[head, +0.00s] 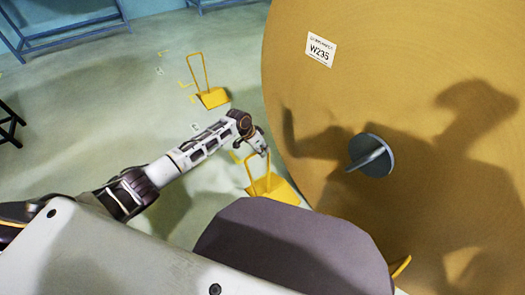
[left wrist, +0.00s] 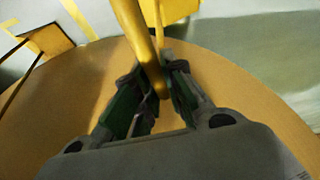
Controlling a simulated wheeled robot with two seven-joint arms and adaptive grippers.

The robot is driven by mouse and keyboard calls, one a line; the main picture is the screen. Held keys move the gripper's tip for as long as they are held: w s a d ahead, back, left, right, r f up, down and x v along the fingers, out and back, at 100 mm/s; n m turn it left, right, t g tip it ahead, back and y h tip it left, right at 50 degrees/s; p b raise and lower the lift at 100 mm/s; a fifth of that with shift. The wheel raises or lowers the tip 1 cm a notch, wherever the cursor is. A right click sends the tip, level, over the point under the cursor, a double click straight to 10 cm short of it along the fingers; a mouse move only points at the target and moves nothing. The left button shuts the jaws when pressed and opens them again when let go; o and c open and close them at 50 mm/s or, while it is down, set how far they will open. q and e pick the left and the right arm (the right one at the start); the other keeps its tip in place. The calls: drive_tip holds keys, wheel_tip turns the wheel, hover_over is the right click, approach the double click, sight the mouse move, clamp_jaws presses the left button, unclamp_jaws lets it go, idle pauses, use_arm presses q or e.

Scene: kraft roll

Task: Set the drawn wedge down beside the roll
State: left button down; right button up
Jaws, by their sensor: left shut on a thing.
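A yellow wedge (head: 272,188) with an upright loop handle is by the lower left edge of the big brown kraft roll (head: 420,70). My left gripper (head: 261,151) is shut on its handle. In the left wrist view, the fingers (left wrist: 154,92) close around the yellow handle bar (left wrist: 132,32), with the brown roll behind. I cannot tell whether the wedge's base touches the floor or hangs just above it. My right gripper is out of view.
A second yellow wedge (head: 213,97) stands on the floor, farther back. A yellow piece (head: 401,267) shows low by the roll, mostly hidden. A grey core plug (head: 371,155) sticks out of the roll's face. Blue racks (head: 75,32) stand behind.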

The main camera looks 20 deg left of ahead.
use_arm(q)
drive_tip(key=shift+w+r, duration=0.1)
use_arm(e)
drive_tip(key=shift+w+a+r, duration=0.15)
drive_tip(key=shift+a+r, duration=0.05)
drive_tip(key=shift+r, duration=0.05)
use_arm(q)
drive_tip(key=shift+f, duration=0.35)
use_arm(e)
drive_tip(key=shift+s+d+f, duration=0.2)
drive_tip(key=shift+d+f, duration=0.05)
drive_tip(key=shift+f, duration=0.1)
